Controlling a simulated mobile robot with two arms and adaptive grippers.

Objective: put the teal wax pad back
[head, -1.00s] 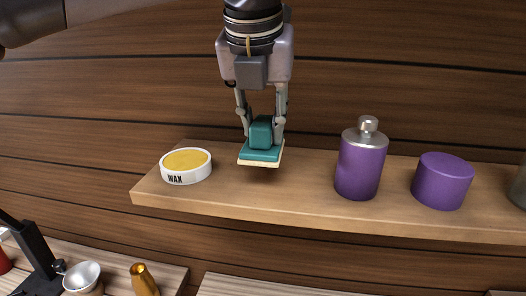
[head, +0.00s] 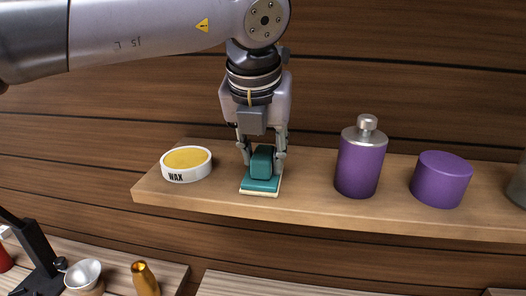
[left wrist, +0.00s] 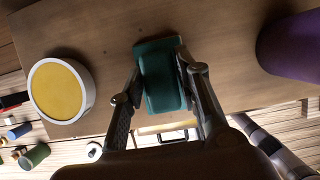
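The teal wax pad (head: 260,185), a teal block with a raised grip and a pale underside, is at the wooden shelf (head: 310,205), level and seemingly resting on it near the front edge. My left gripper (head: 262,158) points down, with its fingers on both sides of the pad's raised grip, shut on it. In the left wrist view the pad (left wrist: 160,75) sits between the fingertips, which appear to touch it. The white wax tin (head: 187,175) with yellow wax stands just left of the pad, apart from it. My right gripper is not in view.
A purple bottle (head: 360,165) with a metal cap and a purple round container (head: 441,180) stand to the right on the shelf. Bare shelf lies between pad and bottle. Below are a metal cup (head: 83,273) and a gold piece (head: 145,280).

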